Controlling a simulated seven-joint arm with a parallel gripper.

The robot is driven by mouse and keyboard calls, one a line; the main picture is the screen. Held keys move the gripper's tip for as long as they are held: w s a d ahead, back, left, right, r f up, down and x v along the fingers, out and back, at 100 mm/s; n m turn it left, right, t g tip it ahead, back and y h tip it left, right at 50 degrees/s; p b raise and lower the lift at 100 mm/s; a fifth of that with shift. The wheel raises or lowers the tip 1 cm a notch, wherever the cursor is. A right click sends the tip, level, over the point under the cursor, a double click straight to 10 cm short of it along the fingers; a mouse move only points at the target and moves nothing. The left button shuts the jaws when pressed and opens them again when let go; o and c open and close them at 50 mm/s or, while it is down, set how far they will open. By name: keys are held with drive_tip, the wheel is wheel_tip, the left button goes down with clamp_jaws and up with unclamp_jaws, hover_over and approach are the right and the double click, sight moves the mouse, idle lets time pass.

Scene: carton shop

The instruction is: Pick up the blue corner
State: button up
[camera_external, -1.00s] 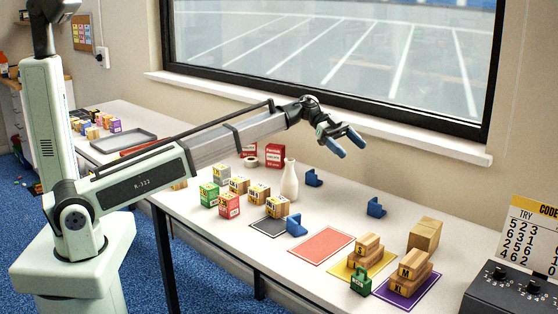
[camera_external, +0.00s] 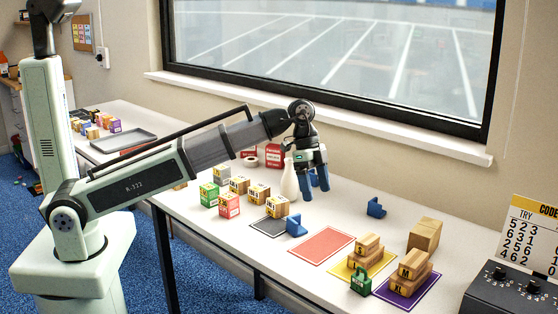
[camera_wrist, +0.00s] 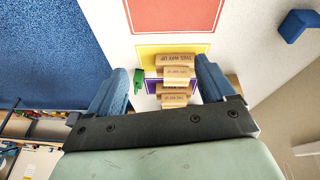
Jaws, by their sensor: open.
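Several blue corners are on the white table. One blue corner (camera_external: 296,225) sits at the edge of the dark mat. Another blue corner (camera_external: 375,207) stands alone toward the window side. In the earlier external view a third stood beside the white vase; my gripper now covers that spot, and I cannot clearly separate it from the blue fingers. My gripper (camera_external: 316,188) points down, fingers apart and empty, just right of the vase. In the wrist view my gripper (camera_wrist: 160,82) is spread wide with nothing between its tips, and a blue corner (camera_wrist: 299,25) shows at upper right.
The white vase (camera_external: 289,180) stands close left of my gripper. Several small cartons (camera_external: 238,185) are further left.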

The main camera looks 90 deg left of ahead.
sight(294, 223)
drive_tip(key=s+a+f+n+g+y, duration=0.25)
drive_tip(key=s+a+n, duration=0.35)
drive_tip(key=n, duration=0.7)
drive_tip(key=shift+n+y, duration=0.3)
drive_tip(key=shift+y, duration=0.15)
wheel_tip(294, 223, down, 7)
drive_tip(key=shift+w+d+f, duration=0.1)
drive_tip(key=shift+f, duration=0.1)
drive_tip(key=shift+w+a+f, duration=0.15)
drive_tip(key=shift+f, duration=1.25)
drive_tip(key=shift+w+a+f, duration=0.1)
drive_tip(key=shift+f, duration=1.25)
drive_tip(key=shift+c, duration=0.2)
drive_tip(key=c, duration=1)
drive_tip(key=shift+r, duration=0.1)
